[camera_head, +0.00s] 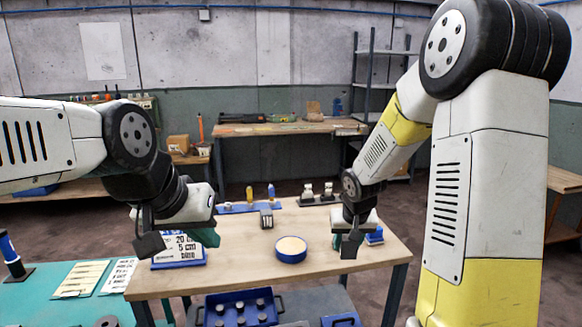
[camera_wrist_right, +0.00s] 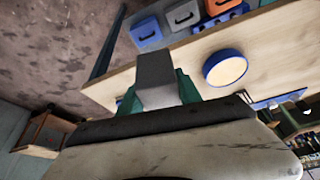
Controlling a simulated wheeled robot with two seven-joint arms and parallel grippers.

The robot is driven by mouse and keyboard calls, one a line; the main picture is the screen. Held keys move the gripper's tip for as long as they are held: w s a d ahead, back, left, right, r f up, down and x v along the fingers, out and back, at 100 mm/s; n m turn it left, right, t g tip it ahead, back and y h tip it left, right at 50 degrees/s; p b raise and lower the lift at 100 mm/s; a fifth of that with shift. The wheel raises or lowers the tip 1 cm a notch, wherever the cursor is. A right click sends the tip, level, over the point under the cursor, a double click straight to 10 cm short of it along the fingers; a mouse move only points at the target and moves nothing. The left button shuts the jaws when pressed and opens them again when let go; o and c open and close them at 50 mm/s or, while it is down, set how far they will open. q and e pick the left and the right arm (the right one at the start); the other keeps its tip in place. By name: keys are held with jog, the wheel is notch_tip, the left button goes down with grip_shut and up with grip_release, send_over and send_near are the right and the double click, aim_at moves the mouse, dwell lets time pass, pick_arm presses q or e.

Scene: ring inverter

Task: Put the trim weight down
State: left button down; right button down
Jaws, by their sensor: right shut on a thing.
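My right gripper (camera_head: 349,244) points down over the right part of the wooden table (camera_head: 238,273), to the right of a round blue dish with a pale top (camera_head: 291,249). The right wrist view shows its teal fingers on either side of a grey block. The dish also shows in the right wrist view (camera_wrist_right: 226,68), apart from the fingers. My left gripper (camera_head: 205,236) hangs at the table's left side by a number card; its finger gap is hidden.
A blue tray (camera_head: 240,306) with several small grey cylinders sits below the table's front edge. A blue rack (camera_head: 238,208) and a dark clamp-like item (camera_head: 266,217) stand behind the dish. A teal mat (camera_head: 68,305) lies at left. Bare wood surrounds the dish.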

jog(key=s+f, duration=0.4)
jog(key=f, duration=0.5)
